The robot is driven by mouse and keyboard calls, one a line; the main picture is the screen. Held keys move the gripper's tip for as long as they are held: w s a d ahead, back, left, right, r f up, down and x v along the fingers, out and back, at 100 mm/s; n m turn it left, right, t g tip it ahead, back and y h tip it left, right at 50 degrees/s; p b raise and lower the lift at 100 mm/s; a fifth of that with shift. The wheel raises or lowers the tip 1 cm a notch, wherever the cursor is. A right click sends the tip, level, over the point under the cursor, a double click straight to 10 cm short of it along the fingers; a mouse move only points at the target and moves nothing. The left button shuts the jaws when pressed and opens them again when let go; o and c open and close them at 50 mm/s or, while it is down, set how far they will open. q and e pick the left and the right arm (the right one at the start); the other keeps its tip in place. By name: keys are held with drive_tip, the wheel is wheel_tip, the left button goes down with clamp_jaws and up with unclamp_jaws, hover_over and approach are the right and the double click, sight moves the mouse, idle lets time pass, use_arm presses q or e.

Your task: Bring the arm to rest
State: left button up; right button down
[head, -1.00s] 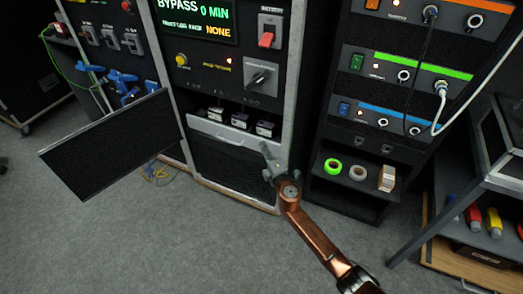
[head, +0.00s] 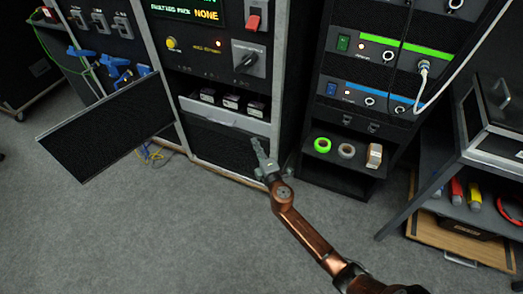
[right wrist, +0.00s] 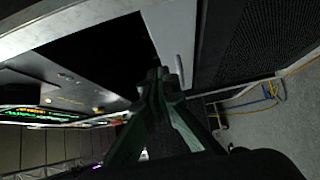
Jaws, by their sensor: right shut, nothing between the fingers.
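My right gripper (head: 261,153) is in front of the lower part of the grey-framed cabinet, just below and right of its open drawer (head: 228,113). Its fingers are closed together with nothing between them. In the right wrist view the closed fingers (right wrist: 157,80) point toward the light drawer front (right wrist: 170,40). I cannot tell whether the fingertips touch the cabinet. My copper-coloured right arm runs from the bottom right up to the gripper. My left gripper does not show.
A dark panel door (head: 108,130) stands open at left. Several dark packs (head: 230,102) sit in the drawer. A shelf at right holds green tape (head: 322,145), pale tape (head: 346,151) and a small box (head: 374,156). A cart (head: 470,215) stands at far right. The grey floor (head: 150,235) is clear.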

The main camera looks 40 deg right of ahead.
drive_tip(key=shift+v, duration=1.85)
